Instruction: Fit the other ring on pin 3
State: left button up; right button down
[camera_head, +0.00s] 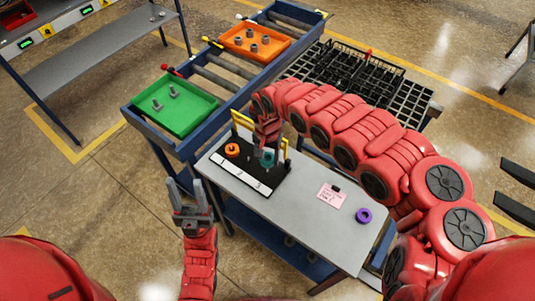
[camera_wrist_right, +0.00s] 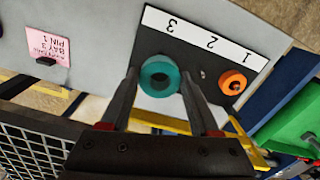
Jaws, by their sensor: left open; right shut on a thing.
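My right gripper (camera_head: 267,152) is shut on a teal ring (camera_wrist_right: 160,76) at the pin 3 end of the black pin board (camera_head: 262,187). The teal ring (camera_head: 268,158) also shows between the fingers in the head view. Its hole looks dark; I cannot tell whether pin 3 is inside it. An orange ring (camera_head: 232,150) sits at position 1, also seen in the wrist view (camera_wrist_right: 232,82). Pin 2 (camera_wrist_right: 203,73) stands bare between them. A purple ring (camera_head: 364,215) lies on the grey table. My left gripper (camera_head: 187,184) is open and empty, left of the table.
A pink note (camera_head: 331,195) with a dark clip lies on the grey table (camera_head: 300,215). Yellow handles (camera_head: 242,120) stand behind the board. Green (camera_head: 185,112) and orange (camera_head: 268,50) trays with grey parts sit on the blue roller conveyor. A black wire rack (camera_head: 350,80) is behind my right arm.

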jog(key=shift+w+f+b, duration=0.25)
jog(key=shift+f+b, duration=0.35)
jog(key=shift+f, duration=0.45)
jog(key=shift+s+f+b, duration=0.1)
jog(key=shift+f+b, duration=0.5)
jog(key=shift+b, duration=0.05)
jog(key=shift+f+b, duration=0.75)
jog(key=shift+f, duration=0.2)
jog(key=shift+f+b, duration=1.05)
jog(key=shift+f, duration=0.3)
jog(key=shift+c, duration=0.2)
grip_release()
